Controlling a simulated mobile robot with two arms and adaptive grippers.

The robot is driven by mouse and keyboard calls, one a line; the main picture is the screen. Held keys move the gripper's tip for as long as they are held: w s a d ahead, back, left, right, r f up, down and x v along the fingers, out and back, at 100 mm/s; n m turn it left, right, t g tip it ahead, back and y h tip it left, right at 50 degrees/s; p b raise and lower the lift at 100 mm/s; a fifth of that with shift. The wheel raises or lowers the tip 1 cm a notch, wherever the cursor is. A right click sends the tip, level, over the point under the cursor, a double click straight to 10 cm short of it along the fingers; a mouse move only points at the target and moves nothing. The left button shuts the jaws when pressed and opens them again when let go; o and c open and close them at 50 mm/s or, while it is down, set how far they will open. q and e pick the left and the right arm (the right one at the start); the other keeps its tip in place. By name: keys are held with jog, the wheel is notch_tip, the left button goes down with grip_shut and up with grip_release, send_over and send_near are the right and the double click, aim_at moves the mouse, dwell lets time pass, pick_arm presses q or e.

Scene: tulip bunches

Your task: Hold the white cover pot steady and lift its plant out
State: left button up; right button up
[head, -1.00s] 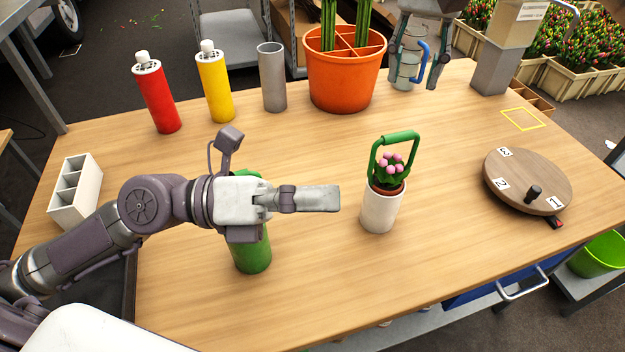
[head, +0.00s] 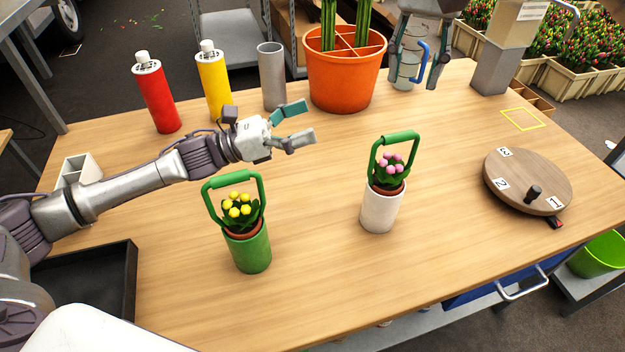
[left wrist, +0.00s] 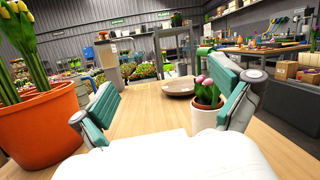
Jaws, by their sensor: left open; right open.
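The white cover pot (head: 379,211) stands upright on the table, right of centre. Its plant (head: 390,172) sits in it, with pink blooms, a terracotta inner pot and a green arched handle. My left gripper (head: 306,122) is open and empty, up and left of the white pot, pointing right. In the left wrist view the white pot (left wrist: 204,118) appears beyond the right finger, which partly covers it. My right gripper (head: 412,80) is open at the back of the table, around or in front of a clear jug with a blue handle (head: 404,69); I cannot tell which.
A green cover pot (head: 250,252) with a yellow-flowered plant stands left of the white one. Red (head: 157,97) and yellow (head: 215,87) bottles, a grey cylinder (head: 272,78) and an orange planter (head: 343,80) line the back. A numbered wooden turntable (head: 535,178) is right. The front middle is clear.

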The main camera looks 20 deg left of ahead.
aim_at(385, 187)
pick_arm(q)
jog(key=s+d+f+m+g+y, duration=0.1)
jog(key=s+f+m+g, duration=0.15)
jog(key=f, duration=0.35)
jog(key=s+d+f+m+g, duration=0.1)
jog(key=d+f+m+g, duration=0.1)
jog(key=f+g, duration=0.25)
jog(key=shift+t, duration=0.4)
jog(key=d, duration=0.4)
jog(key=w+d, duration=0.1)
jog(key=d, duration=0.3)
jog(key=w+d, duration=0.1)
jog(key=d, duration=0.4)
jog(key=shift+w+f, duration=0.1)
jog(key=shift+f, duration=0.25)
jog(key=c, duration=1.3)
jog(key=shift+o, duration=0.2)
